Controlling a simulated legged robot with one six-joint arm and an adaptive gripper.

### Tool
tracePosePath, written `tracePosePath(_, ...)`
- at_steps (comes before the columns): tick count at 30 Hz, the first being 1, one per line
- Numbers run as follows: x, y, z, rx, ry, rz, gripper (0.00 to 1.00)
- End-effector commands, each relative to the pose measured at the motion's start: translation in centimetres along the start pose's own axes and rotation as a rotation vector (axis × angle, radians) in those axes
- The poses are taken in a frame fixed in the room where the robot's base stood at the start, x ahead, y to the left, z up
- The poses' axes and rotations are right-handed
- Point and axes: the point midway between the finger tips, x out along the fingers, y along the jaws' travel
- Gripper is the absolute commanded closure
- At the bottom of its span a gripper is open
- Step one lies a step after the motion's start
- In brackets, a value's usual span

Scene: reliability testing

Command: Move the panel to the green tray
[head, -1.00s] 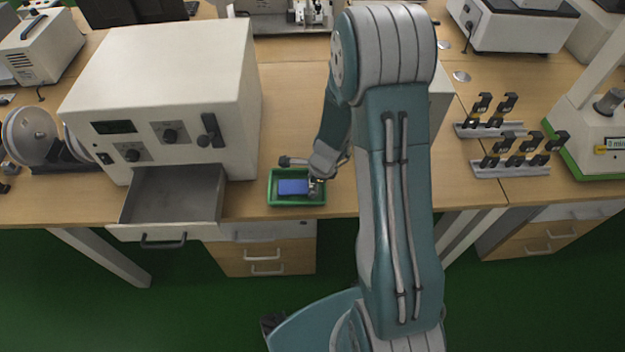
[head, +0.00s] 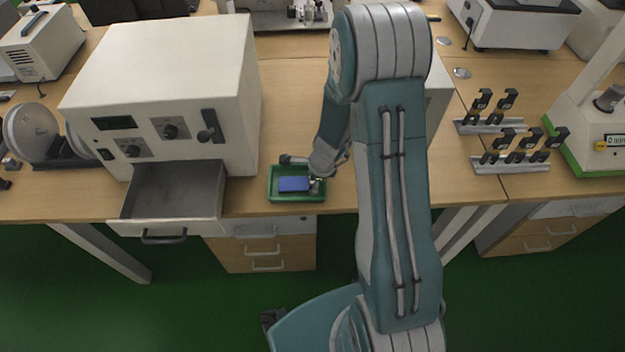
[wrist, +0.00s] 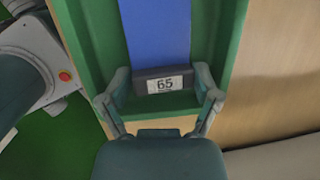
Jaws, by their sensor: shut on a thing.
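The blue panel (head: 293,184) is inside the green tray (head: 297,198) near the bench's front edge. In the wrist view the blue panel (wrist: 156,35) has a dark end block (wrist: 163,84) with a white label reading 65. My gripper (head: 317,185) reaches in from the right side of the tray. Its fingers (wrist: 160,92) are shut on the panel's dark end, one on each side. The green tray (wrist: 85,40) shows around the panel. Whether the panel's underside touches the tray floor I cannot tell.
A white box-shaped machine (head: 165,90) with an open empty drawer (head: 172,192) stands left of the tray. Racks with black clips (head: 510,150) and a white stand (head: 590,110) are at the right. Bare wooden bench (head: 290,110) lies behind the tray.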

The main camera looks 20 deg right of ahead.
Motion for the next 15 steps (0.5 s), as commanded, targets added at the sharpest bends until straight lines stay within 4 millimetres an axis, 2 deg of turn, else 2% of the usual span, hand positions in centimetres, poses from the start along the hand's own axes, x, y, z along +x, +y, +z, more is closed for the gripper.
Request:
tracePosePath(6,0.70,0.30,-0.36,0.001,0.007,0.005,0.68)
tracePosePath(15,1.07,0.32,-0.58,0.001,0.007,0.005,0.63)
